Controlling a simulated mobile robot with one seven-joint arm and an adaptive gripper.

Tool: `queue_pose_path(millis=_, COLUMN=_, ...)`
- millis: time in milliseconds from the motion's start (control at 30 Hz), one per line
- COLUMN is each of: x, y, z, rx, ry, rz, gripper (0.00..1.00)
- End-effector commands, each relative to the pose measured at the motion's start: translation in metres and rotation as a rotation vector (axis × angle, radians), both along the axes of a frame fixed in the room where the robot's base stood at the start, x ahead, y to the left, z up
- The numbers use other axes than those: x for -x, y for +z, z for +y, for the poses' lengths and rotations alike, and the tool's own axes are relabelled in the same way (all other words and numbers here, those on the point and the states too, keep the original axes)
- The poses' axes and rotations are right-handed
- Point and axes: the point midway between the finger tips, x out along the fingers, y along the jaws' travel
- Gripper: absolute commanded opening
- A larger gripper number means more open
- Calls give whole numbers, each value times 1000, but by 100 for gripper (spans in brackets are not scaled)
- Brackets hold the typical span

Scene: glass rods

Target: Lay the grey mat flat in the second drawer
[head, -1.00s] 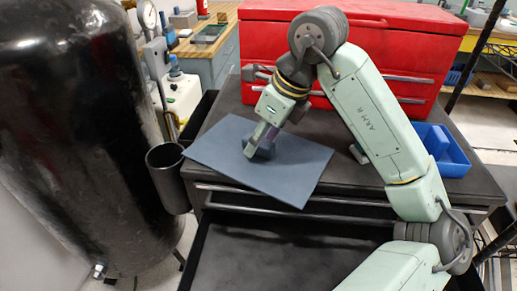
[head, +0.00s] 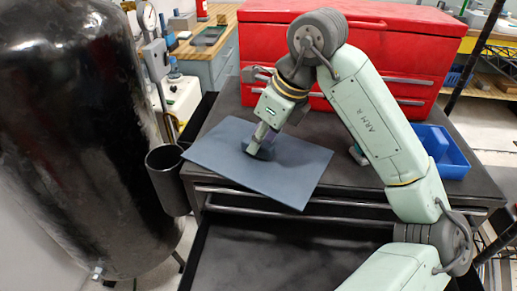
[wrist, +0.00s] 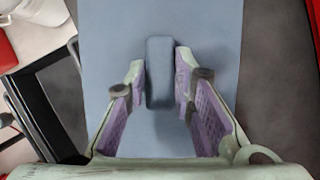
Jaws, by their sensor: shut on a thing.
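The grey mat (head: 285,180) is a flat blue-grey sheet with a raised block grip on its upper face. In the head view it is over the cabinet top, with its near corner out past the front edge. My gripper (head: 255,148) comes down on it from above and is shut on the block. In the wrist view the block (wrist: 160,75) sits between the two purple-lined fingers, and the mat (wrist: 215,30) spreads beneath. An open drawer (head: 270,262) with a dark, bare floor is pulled out at the front. I cannot tell whether the mat touches the cabinet top.
A red tool chest (head: 385,45) stands at the back of the cabinet top (head: 360,190). A blue bin (head: 447,155) is at the right. A black cup holder (head: 168,180) hangs at the left side, near a large black tank (head: 80,130).

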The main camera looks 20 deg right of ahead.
Motion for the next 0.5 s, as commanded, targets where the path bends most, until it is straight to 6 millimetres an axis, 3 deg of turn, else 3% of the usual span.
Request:
queue_pose_path(millis=267, x=0, y=7, z=0, rx=2, ry=0, rz=-2, gripper=0)
queue_pose_path(millis=500, x=0, y=32, z=0, rx=4, ry=-1, rz=-2, gripper=0)
